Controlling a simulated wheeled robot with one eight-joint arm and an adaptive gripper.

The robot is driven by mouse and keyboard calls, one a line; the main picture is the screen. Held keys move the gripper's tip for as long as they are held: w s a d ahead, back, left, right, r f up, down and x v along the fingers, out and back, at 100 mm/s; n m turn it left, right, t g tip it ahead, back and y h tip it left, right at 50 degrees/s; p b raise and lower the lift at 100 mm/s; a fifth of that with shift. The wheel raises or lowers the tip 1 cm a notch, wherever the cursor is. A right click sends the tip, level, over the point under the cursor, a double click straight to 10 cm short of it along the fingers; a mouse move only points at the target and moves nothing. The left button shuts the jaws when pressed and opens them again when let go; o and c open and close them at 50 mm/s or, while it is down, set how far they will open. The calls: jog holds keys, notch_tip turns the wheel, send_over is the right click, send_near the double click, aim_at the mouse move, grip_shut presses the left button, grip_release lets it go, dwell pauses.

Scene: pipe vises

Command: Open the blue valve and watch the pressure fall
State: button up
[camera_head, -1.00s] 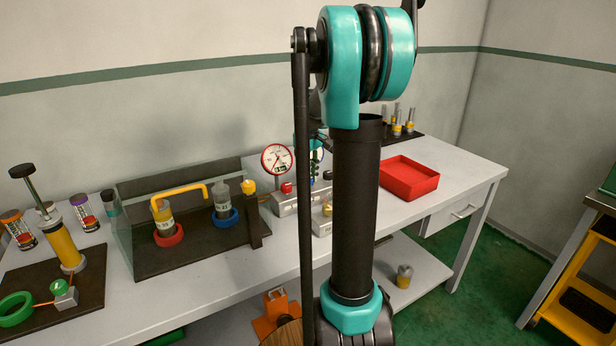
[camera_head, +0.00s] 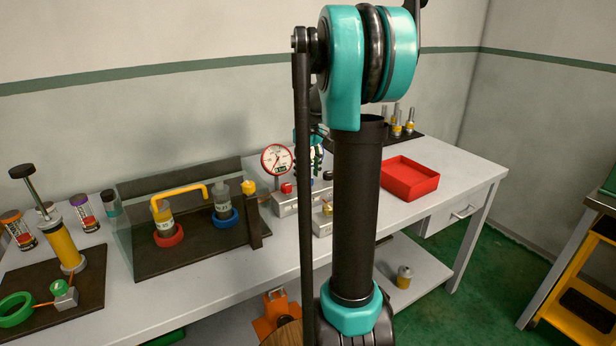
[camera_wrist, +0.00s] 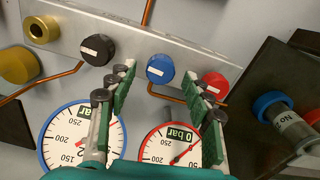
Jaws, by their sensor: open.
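The blue valve knob (camera_wrist: 160,68) sits on a metal manifold block (camera_wrist: 140,37) in the wrist view, between a black knob (camera_wrist: 97,49) and a red knob (camera_wrist: 215,85). My gripper (camera_wrist: 160,76) is open and empty. Its green-padded fingers lie on either side of the blue knob in the picture; I see no clear contact. A blue-rimmed gauge (camera_wrist: 62,140) is partly hidden by the left finger. A red-rimmed gauge (camera_wrist: 158,147) shows "0 bar" on its label. In the head view my arm hides most of the gripper and the blue knob.
Copper pipes (camera_wrist: 42,80) run by the block. A dark stand with a blue-collared bottle (camera_wrist: 290,125) is close on the right in the wrist view.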

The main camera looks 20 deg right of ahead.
aim_at(308, 179)
notch_tip(308, 179, up, 10)
jog(key=shift+r, duration=0.25)
dwell(0.5)
